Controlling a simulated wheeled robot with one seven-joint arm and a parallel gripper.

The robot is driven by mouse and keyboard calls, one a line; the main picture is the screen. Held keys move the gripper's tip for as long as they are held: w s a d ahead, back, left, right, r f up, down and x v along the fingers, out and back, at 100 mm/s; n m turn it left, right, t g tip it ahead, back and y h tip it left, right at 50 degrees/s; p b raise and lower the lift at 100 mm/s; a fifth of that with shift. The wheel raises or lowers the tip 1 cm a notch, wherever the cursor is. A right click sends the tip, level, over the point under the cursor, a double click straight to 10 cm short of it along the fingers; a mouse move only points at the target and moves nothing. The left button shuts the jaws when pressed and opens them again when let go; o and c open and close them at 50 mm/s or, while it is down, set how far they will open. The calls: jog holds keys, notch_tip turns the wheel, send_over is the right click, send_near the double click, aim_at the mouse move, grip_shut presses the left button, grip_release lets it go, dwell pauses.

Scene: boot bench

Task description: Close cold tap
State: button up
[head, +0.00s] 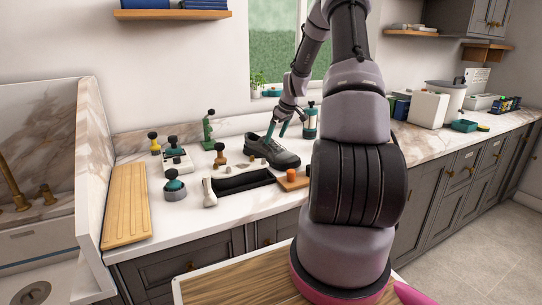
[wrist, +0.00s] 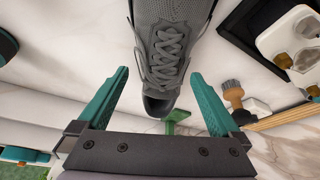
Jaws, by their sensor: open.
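A brass tap spout (head: 12,186) stands at the back of the sink at the far left of the head view. A small brass tap handle (head: 47,194) stands to its right. No hot or cold mark can be made out, and I cannot tell whether the tap is open. The left part of the tap set is cut off by the picture edge. My gripper (head: 277,132) is open above the grey shoe, far to the right of the sink. In the wrist view, its teal fingers (wrist: 158,78) are apart, with one end of the shoe showing between them.
The grey shoe (head: 272,152) stands on the bench. Brushes, a black tray (head: 243,182) and a green stand (head: 208,130) surround it. A wooden board (head: 127,205) lies beside the raised marble side wall (head: 92,150) of the sink. Containers (head: 428,108) stand at the right.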

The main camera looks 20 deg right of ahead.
aim_at(271, 144)
jog(key=x, duration=0.5)
jog(key=shift+a+f, duration=0.15)
jog(key=shift+f, duration=0.05)
jog(key=c, duration=1.4)
jog(key=shift+c, duration=0.8)
jog(key=shift+r, duration=0.15)
